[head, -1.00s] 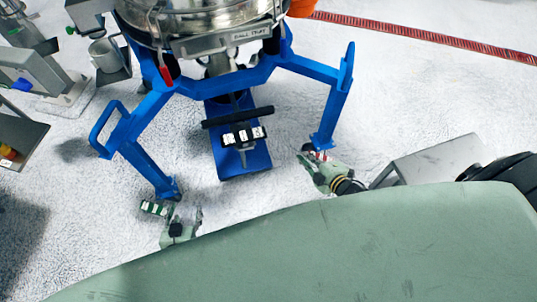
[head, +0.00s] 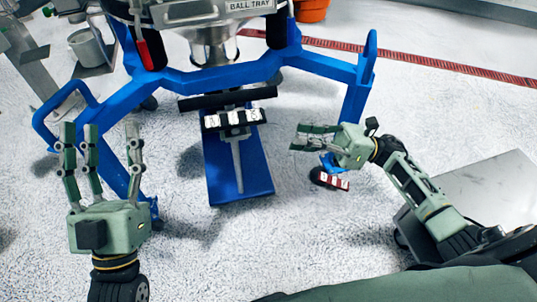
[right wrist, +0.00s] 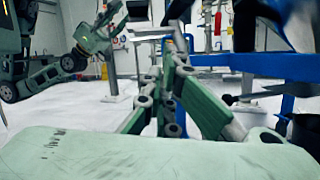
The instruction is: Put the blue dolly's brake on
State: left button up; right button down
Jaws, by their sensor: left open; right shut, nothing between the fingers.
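The blue dolly (head: 190,82) is a blue frame on casters under a steel machine, with splayed legs. Its right leg ends at a caster with a red-and-white pedal (head: 331,181); pedal position cannot be told. My right gripper (head: 299,137) is shut and empty, above and slightly left of that pedal, apart from it. Its closed fingers also show in the right wrist view (right wrist: 168,95), with blue dolly parts (right wrist: 283,75) at right. My left gripper (head: 101,140) is open, fingers pointing away from me, in front of the left leg; the left caster is mostly hidden behind it.
A blue plate with a black bar and white-marked block (head: 235,119) lies between the legs. A grey metal box (head: 495,190) stands at right beside my right arm. An orange bucket (head: 312,10) stands at the back near a red floor strip (head: 430,62). Speckled floor before the dolly is clear.

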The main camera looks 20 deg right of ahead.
pick_arm(q)
jog(key=shift+t, duration=0.8)
jog(key=s+r, duration=0.1)
jog(key=s+r+b, duration=0.1)
jog(key=s, duration=0.1)
jog(key=shift+s+a+r, duration=0.15)
jog(key=shift+a+r, duration=0.2)
jog(key=shift+r, duration=0.05)
pick_arm(e)
jog(key=s+n+g, duration=0.1)
jog(key=n, duration=0.1)
jog(key=s+n+g, duration=0.1)
jog(key=n+g, duration=0.1)
jog(key=shift+s+a+f, duration=0.1)
jog(key=shift+s+f, duration=0.1)
jog(key=shift+f, duration=0.15)
jog(key=shift+a, duration=0.1)
pick_arm(q)
jog(key=shift+w+d+f+g, duration=0.1)
jog(key=shift+w+f+g, duration=0.4)
jog(key=shift+w+f, duration=0.3)
pick_arm(e)
send_near(233, 120)
jog(key=shift+w+a+f, duration=0.1)
jog(key=shift+a+f, duration=1.65)
jog(key=shift+r, duration=0.1)
